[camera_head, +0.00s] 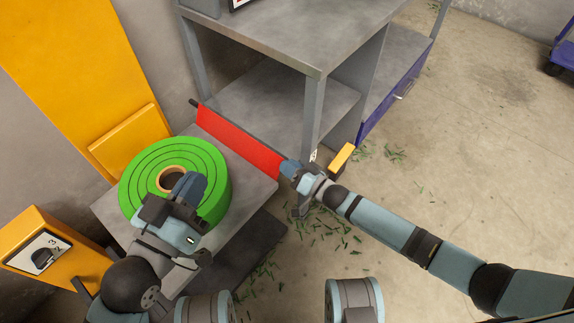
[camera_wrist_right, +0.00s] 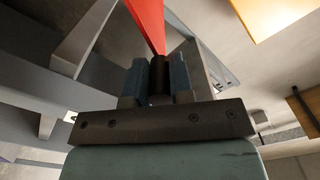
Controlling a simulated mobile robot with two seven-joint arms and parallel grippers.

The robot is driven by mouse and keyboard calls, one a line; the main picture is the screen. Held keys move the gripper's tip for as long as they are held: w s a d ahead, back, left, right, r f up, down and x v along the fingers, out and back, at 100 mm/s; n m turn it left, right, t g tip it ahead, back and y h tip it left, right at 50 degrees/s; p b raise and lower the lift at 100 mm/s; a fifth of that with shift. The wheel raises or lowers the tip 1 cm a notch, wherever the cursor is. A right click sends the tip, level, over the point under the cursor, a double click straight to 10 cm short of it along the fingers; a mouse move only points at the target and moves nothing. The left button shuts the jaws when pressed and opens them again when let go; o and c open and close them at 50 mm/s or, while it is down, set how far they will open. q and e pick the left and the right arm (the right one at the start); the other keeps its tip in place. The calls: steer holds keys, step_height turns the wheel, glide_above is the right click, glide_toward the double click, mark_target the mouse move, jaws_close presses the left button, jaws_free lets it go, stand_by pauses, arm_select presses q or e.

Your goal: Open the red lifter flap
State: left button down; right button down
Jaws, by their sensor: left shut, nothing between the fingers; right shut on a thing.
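The red lifter flap (camera_head: 240,143) is a long red strip standing along the edge of the grey platform, beside the workbench, in the head view. Its red surface also shows at the top of the right wrist view (camera_wrist_right: 150,20). My right gripper (camera_head: 288,170) is at the flap's near right end. It is shut on a dark cylindrical end piece of the flap (camera_wrist_right: 160,78), between its two fingers. My left gripper (camera_head: 190,188) is shut and empty, in front of or over the green roll; whether it touches the roll is hidden.
The green roll (camera_head: 215,165) with a brown core lies on the grey platform (camera_head: 255,190). A grey workbench (camera_head: 290,40) stands behind the flap. Yellow machine parts (camera_head: 85,60) are at the left.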

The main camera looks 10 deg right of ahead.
arm_select(q)
steer(key=shift+r, duration=0.25)
arm_select(e)
steer(key=shift+w+d+f+m, duration=0.25)
steer(key=shift+w+d+m, duration=0.1)
steer(key=shift+m, duration=0.45)
steer(key=c, duration=1)
jaws_free()
steer(key=shift+s, duration=0.1)
arm_select(q)
steer(key=a+r+p, duration=0.1)
steer(key=p, duration=0.3)
steer(key=shift+r+t+y, duration=0.2)
steer(key=shift+t+y, duration=0.1)
steer(key=shift+y, duration=0.1)
arm_select(e)
steer(key=v, duration=1.3)
steer(key=shift+s+d, duration=0.2)
steer(key=shift+d, duration=0.1)
